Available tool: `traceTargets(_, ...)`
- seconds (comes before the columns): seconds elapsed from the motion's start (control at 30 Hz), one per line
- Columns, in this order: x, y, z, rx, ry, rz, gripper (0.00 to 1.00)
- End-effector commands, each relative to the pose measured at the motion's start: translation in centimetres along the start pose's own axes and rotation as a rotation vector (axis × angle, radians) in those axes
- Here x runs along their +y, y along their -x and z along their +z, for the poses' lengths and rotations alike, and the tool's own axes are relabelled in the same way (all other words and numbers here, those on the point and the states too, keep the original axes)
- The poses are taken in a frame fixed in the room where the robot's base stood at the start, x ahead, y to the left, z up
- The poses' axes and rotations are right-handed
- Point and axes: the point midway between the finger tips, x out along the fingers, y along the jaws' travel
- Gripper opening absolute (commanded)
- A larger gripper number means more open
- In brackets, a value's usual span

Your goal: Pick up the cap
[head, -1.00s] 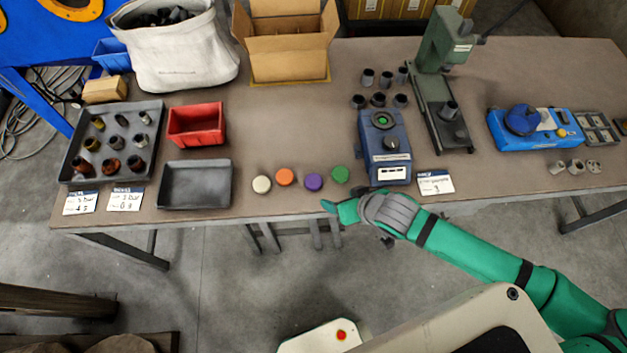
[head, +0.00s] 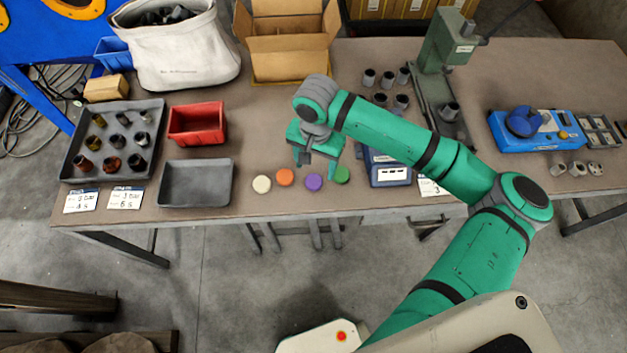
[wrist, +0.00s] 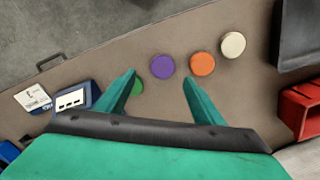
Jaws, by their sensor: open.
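Several round caps lie in a row near the table's front edge: a cream cap (head: 262,184), an orange cap (head: 285,177), a purple cap (head: 314,182) and a green cap (head: 342,175). My gripper (head: 317,163) is above the table, just behind the purple and green caps. In the wrist view my gripper (wrist: 158,78) is open and empty, fingers spread. The purple cap (wrist: 163,66) and orange cap (wrist: 202,64) show beyond the fingertips. The green cap (wrist: 138,86) is partly hidden by the left finger. The cream cap (wrist: 232,45) is clear of the fingers.
A grey empty tray (head: 196,184) and a red bin (head: 197,124) stand left of the caps. A blue device (head: 388,174), partly behind my arm, stands to their right. A cardboard box (head: 287,55) is at the back. The table's front edge is close to the caps.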

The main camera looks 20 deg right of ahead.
Motion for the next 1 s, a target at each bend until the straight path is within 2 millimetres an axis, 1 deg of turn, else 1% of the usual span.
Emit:
traceTargets(0.03,0.0,-0.8,0.0,-0.002,-0.002,0.000,0.62)
traceTargets(0.1,0.0,-1.8,0.0,-0.002,-0.002,0.000,0.62)
traceTargets(0.37,-0.1,-3.5,0.0,0.000,0.001,0.000,0.62)
traceTargets(0.6,-0.6,-6.7,-0.2,0.000,0.001,0.001,0.62)
traceTargets(0.7,-0.6,-7.7,-0.2,0.001,0.000,-0.001,0.62)
traceTargets(0.8,-0.5,-8.2,-0.1,0.000,0.001,0.000,0.62)
traceTargets(1.0,-0.5,-8.2,-0.2,0.001,0.000,-0.001,0.62)
